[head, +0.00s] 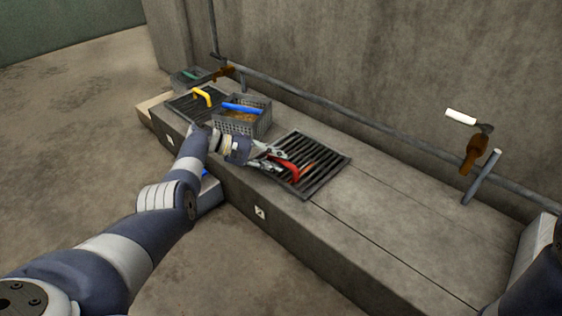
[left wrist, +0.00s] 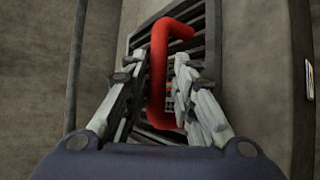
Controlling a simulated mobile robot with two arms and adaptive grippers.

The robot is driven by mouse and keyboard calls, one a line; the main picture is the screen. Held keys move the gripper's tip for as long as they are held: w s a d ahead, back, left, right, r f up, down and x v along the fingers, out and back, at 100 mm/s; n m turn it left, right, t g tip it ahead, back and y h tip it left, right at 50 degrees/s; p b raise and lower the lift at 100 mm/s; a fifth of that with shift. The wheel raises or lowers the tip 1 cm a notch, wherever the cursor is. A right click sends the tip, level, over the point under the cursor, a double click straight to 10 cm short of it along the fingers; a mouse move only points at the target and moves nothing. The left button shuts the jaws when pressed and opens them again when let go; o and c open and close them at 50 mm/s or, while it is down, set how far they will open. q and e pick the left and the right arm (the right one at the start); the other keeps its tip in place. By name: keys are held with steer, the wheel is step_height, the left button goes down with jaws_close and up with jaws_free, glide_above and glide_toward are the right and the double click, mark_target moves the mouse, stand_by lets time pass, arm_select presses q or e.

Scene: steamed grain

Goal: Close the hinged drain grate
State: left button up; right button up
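A dark slatted drain grate (head: 330,160) lies in the top of the long concrete bench, flat or nearly so; I cannot tell whether it is fully level. A red bar handle (head: 292,174) stands on it. My left gripper (head: 275,160) is at the handle, over the grate's left side. In the left wrist view the red handle (left wrist: 158,75) stands between the two fingers of my left gripper (left wrist: 160,70). The fingers are spread, with a small gap beside the handle. The slats show behind it. My right gripper is out of view.
To the left are a mesh basket with a blue handle (head: 243,108), another grate with a yellow handle (head: 202,96) and a box with a green handle (head: 190,73). A pipe (head: 340,108) runs along the wall. The bench top (head: 400,210) to the right is clear.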

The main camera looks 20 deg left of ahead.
arm_select(q)
steer(key=v, duration=0.9)
steer(key=shift+a, duration=0.15)
steer(key=shift+s+r, duration=0.1)
